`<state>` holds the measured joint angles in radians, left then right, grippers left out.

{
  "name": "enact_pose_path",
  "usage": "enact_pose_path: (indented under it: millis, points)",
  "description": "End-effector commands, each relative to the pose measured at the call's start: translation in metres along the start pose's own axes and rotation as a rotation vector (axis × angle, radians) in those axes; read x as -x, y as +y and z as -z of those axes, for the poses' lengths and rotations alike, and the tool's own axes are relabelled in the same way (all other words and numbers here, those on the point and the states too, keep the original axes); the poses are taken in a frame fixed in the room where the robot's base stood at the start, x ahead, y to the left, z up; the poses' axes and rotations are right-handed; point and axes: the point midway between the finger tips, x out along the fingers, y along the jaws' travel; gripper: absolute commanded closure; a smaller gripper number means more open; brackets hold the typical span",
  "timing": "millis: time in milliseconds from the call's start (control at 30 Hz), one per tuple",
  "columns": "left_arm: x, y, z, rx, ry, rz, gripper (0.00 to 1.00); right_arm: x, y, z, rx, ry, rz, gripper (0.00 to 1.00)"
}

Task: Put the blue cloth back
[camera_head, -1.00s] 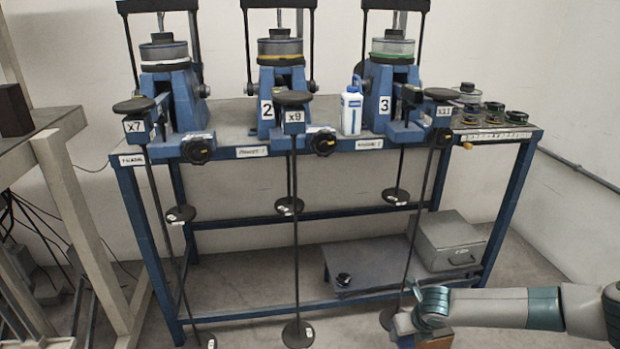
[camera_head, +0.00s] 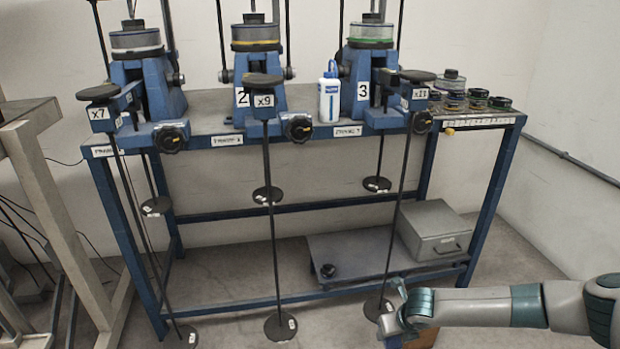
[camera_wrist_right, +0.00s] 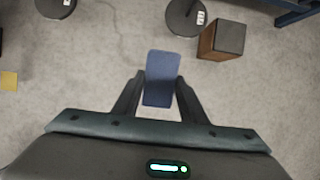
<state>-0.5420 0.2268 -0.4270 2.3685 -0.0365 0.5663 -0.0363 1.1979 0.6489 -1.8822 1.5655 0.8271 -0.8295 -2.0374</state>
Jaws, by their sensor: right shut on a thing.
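My right gripper (camera_wrist_right: 160,78) is shut on the blue cloth (camera_wrist_right: 163,72), a small flat blue piece that sticks out past the fingertips in the right wrist view. In the head view the right gripper (camera_head: 393,309) is at the lower right, in front of the bench and well below its top. The cloth is small there and hard to tell from the gripper. My left gripper is not in view.
A blue-framed bench (camera_head: 235,140) carries three numbered lever machines, a white bottle (camera_head: 329,93) and several ring-shaped parts (camera_head: 479,99) at the right. Hanging rods with discs (camera_head: 280,326) stand before it. A brown block (camera_wrist_right: 222,40) is on the floor near the gripper. A grey box (camera_head: 435,230) sits on the lower shelf.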

Motion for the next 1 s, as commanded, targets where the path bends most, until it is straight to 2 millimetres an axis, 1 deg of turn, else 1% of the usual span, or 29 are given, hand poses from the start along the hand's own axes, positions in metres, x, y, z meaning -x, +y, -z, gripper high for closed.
enact_pose_path:
  millis: [133, 500, 667, 867, 1000]
  points:
    - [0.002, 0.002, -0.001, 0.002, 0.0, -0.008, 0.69, -0.002, 0.004, -0.001, 0.001, -0.001, 0.0, 0.98]
    - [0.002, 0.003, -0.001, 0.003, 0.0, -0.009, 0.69, -0.002, 0.003, -0.001, -0.001, 0.0, 0.001, 0.98]
    - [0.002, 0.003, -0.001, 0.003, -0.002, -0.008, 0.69, 0.001, 0.003, -0.003, -0.032, 0.0, 0.015, 0.98]
    - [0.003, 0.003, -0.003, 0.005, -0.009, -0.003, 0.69, 0.013, 0.001, -0.012, -0.159, -0.002, 0.067, 0.98]
    - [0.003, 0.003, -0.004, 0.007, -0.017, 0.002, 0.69, 0.028, 0.0, -0.022, -0.314, -0.003, 0.132, 0.98]
